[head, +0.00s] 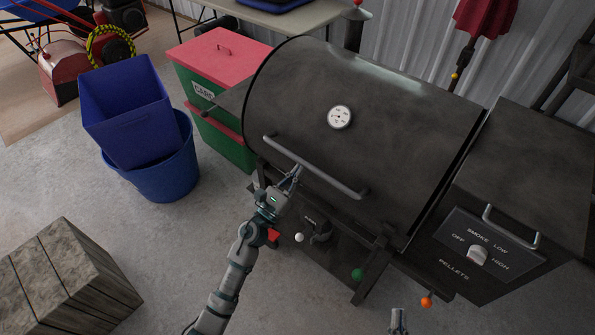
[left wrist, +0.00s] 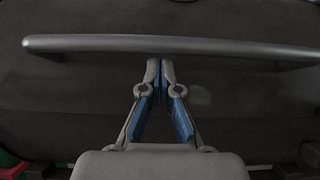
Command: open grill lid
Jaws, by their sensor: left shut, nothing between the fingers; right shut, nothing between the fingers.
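The grill (head: 400,130) has a dark barrel-shaped lid (head: 290,100) with a round white gauge (head: 340,117); the lid is closed. A grey bar handle (head: 315,168) runs along the lid's lower front; in the left wrist view the handle (left wrist: 220,46) crosses the top. My left gripper (head: 296,172) is at the handle's left half, its fingertips together with nothing between them. In the left wrist view the gripper (left wrist: 161,64) has its tips just at the bar's lower edge; I cannot tell if they touch it. My right gripper is not clearly visible; a grey piece (head: 398,320) shows at the bottom edge.
A pellet box (head: 540,170) with a knob and a small handle adjoins the grill's right side. Blue bins (head: 130,110) and red-and-green boxes (head: 222,60) stand left of the grill. A wooden crate (head: 65,280) is at lower left. The floor between is clear.

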